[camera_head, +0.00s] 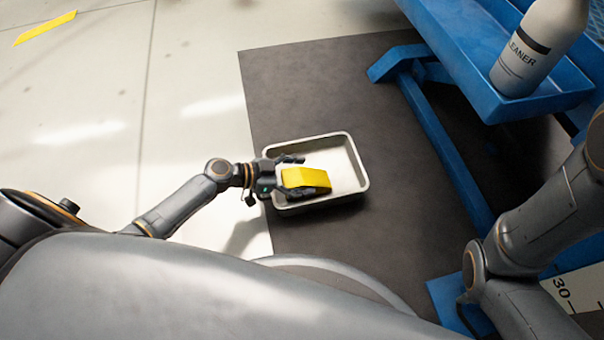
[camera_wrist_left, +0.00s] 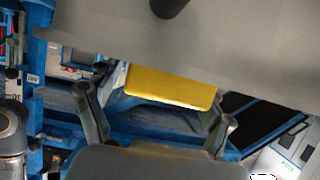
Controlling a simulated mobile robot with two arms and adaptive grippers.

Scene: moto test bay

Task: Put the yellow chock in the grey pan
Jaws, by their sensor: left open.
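The yellow chock (camera_head: 305,178) is over the pale grey pan (camera_head: 350,143), between the fingers of my left gripper (camera_head: 299,175). I cannot tell whether it rests on the pan's floor. My left gripper is open and reaches over the pan's left rim. In the left wrist view, the chock (camera_wrist_left: 170,88) shows just beyond the fingertips (camera_wrist_left: 158,120), which stand wide apart on either side. My right gripper is out of view; only part of my right arm shows at the right.
The pan sits on a dark mat (camera_head: 290,75). A blue lift frame (camera_head: 440,140) runs along the right side, with a cleaner bottle (camera_head: 535,50) on its blue shelf. The pale floor (camera_head: 90,120) at the left is clear, with a yellow strip (camera_head: 45,28) far off.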

